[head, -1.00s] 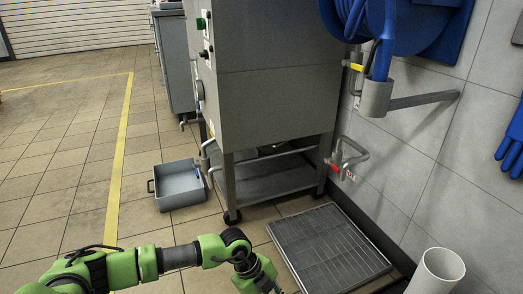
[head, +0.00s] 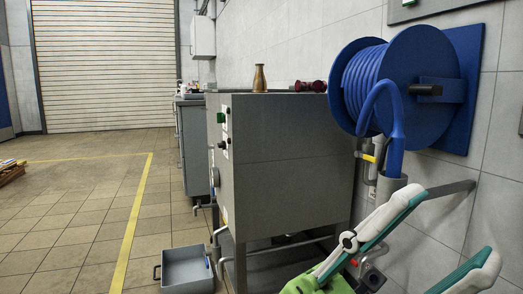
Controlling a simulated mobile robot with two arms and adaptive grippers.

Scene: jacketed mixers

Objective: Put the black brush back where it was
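I cannot make out a black brush in the head view. My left gripper (head: 456,224) is at the bottom right, close to the camera. Its two white and teal fingers are spread wide apart, with nothing between them. It shows in front of the wall below the hose reel. My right gripper is not in view.
A grey steel mixer (head: 285,160) stands in the middle, with a brass-coloured vessel (head: 259,79) and dark red fittings (head: 310,86) on top. A blue hose reel (head: 400,80) hangs on the wall at right. A grey bin (head: 187,270) sits on the floor. The left floor is mostly clear.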

